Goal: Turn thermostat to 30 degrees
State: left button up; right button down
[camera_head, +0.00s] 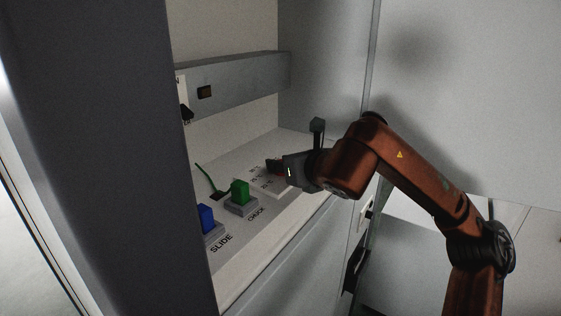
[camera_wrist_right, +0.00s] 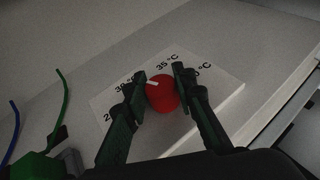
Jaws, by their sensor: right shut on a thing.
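The thermostat is a flat plate (camera_wrist_right: 222,92) with a red knob (camera_wrist_right: 162,96) and temperature labels around it. "35 °C" reads clearly at the top; the other labels are partly covered by my fingers. The knob's white pointer mark (camera_wrist_right: 153,80) points to the upper left, toward a label starting with 3 beside the left finger. My right gripper (camera_wrist_right: 160,82) is shut on the knob, one finger on each side. In the head view my right gripper (camera_head: 275,166) reaches over the plate and hides most of the knob. My left gripper is not in view.
A green block (camera_head: 240,192) labelled CHUCK and a blue block (camera_head: 207,217) labelled SLIDE stand on the same shelf, left of the thermostat. A grey bar (camera_head: 240,80) crosses the recess above. A dark cabinet wall (camera_head: 110,130) stands at the left.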

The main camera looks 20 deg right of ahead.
jog(key=shift+m+h, duration=1.5)
jog(key=shift+h, duration=0.2)
jog(key=shift+g, duration=0.4)
jog(key=c, duration=1.6)
grip_release()
jog(key=shift+h, duration=0.3)
jog(key=v, duration=1.2)
jog(key=shift+s+d+f, duration=0.1)
